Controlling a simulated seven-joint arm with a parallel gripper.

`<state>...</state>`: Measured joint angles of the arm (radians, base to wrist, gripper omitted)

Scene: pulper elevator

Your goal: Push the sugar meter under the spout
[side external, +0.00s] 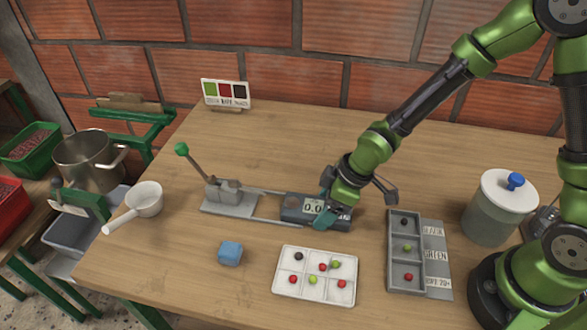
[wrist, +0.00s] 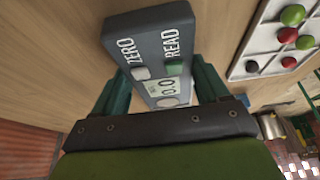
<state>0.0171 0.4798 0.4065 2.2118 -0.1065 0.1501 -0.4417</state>
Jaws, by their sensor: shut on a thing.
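The sugar meter (side external: 290,213) is a dark grey box with a display reading 0.0, lying flat at the right end of two pale rails. In the wrist view the meter (wrist: 150,45) shows its ZERO and READ labels, a white button and a green button. My gripper (side external: 328,203) is shut on the meter, with one dark green finger along each side; it also shows in the wrist view (wrist: 162,88). At the rails' left end stands a grey lever device (side external: 224,194) with a green knob. I cannot make out a spout on it.
A white tray (side external: 281,282) of red, green and black cherries lies in front of the meter. A grey divided tray (side external: 396,265) lies right of it. A blue block (side external: 230,253) and white scoop (side external: 146,198) lie left. The rails between meter and lever device look clear.

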